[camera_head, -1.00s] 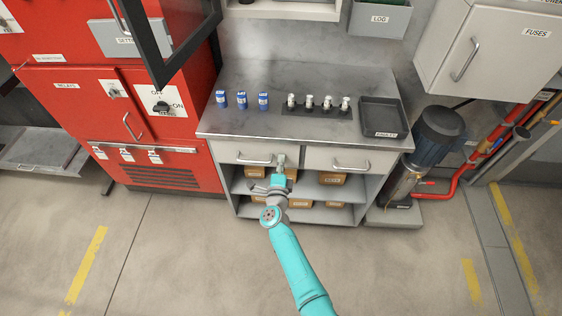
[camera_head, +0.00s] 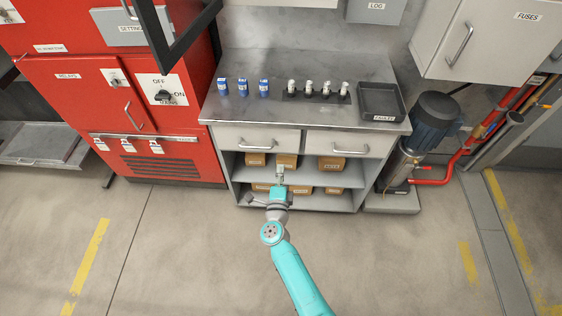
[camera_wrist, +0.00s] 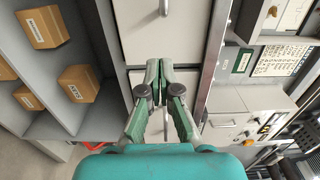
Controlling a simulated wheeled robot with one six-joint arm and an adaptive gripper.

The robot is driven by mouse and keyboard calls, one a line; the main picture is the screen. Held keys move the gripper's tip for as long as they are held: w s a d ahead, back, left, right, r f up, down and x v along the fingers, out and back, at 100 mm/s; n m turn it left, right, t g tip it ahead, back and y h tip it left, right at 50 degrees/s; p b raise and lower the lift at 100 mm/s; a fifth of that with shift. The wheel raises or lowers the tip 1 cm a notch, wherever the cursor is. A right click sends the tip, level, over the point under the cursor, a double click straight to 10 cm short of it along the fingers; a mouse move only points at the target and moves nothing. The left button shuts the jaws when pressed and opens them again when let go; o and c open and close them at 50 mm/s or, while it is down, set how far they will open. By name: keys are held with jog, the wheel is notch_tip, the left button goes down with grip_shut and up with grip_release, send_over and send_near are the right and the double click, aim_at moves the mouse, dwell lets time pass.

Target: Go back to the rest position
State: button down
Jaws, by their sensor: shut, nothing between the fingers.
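My gripper (camera_head: 280,170) is at the end of my teal arm, in front of the workbench's open shelves and below its drawers in the head view. In the wrist view its green fingers (camera_wrist: 159,68) are together and hold nothing. The workbench (camera_head: 260,113) has two drawers, and both look shut. The left drawer (camera_head: 235,138) and the right drawer (camera_head: 325,144) have bar handles. In the wrist view a drawer front with its handle (camera_wrist: 163,8) lies beyond the fingertips. The fingers look apart from it.
Cardboard boxes (camera_head: 332,163) stand on the shelves. Blue items (camera_head: 243,87), several white-topped items (camera_head: 308,88) and a dark tray (camera_head: 382,100) are on the worktop. A red cabinet (camera_head: 80,100) stands left, a pump (camera_head: 432,122) right. The floor in front (camera_head: 400,260) is clear.

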jog(key=s, duration=0.3)
jog(key=shift+s, duration=0.1)
jog(key=s+d+r+n+y, duration=0.1)
jog(key=s+d+n, duration=0.4)
jog(key=s+d, duration=0.5)
jog(key=s+d+r+n, duration=0.1)
jog(key=s+d+n, duration=0.4)
jog(key=s, duration=0.9)
jog(key=s+d+r+n+g, duration=0.1)
jog(key=s+d+r+n, duration=0.1)
jog(key=s+r+n, duration=0.2)
jog(key=s+d+r+n+g, duration=0.2)
jog(key=s+r, duration=0.9)
jog(key=s, duration=0.8)
jog(key=shift+s+d+n, duration=0.15)
jog(key=shift+d+n, duration=0.55)
jog(key=shift+n, duration=0.5)
jog(key=shift+r, duration=0.1)
